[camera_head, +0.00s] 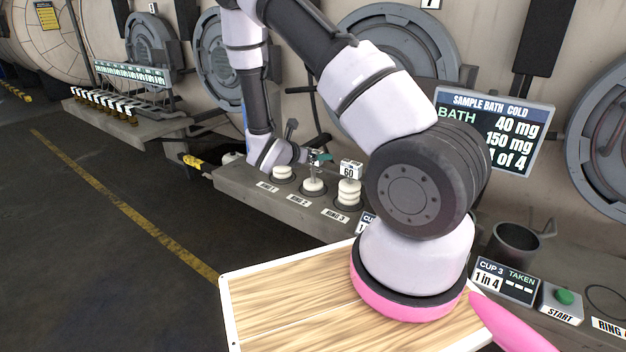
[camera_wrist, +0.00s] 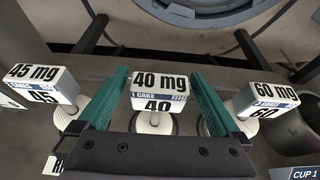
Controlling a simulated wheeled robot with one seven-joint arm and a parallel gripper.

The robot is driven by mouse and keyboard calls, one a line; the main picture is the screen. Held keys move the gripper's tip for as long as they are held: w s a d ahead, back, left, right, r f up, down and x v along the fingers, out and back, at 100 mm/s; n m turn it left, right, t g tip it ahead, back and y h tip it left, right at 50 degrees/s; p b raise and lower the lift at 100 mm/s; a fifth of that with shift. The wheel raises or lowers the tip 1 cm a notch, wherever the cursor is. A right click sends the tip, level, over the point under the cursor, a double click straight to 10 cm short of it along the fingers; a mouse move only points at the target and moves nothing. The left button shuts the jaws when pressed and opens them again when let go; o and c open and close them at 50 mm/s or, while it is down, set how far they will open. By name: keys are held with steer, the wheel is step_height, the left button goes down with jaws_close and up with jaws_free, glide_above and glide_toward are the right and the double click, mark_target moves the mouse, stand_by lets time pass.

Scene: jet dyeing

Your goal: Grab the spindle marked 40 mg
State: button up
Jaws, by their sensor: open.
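The spindle marked 40 mg (camera_wrist: 160,88) is in the middle of the wrist view, with a white block on top and a white round body below. My gripper (camera_wrist: 160,74) is open, with one green finger on each side of that block and a visible gap at both sides. In the head view my gripper (camera_head: 319,158) is over the middle spindle (camera_head: 313,186) at the ring 2 label. My gripper hides the top of that spindle there. I cannot tell how deep the fingers reach.
The spindle marked 60 mg (camera_wrist: 270,98) is close on the right, and the one marked 45 mg (camera_wrist: 45,90) is on the left. An open cup (camera_head: 513,245) and a start button (camera_head: 564,297) are at the right.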

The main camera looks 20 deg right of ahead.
steer(key=shift+x, duration=1.3)
jaws_close()
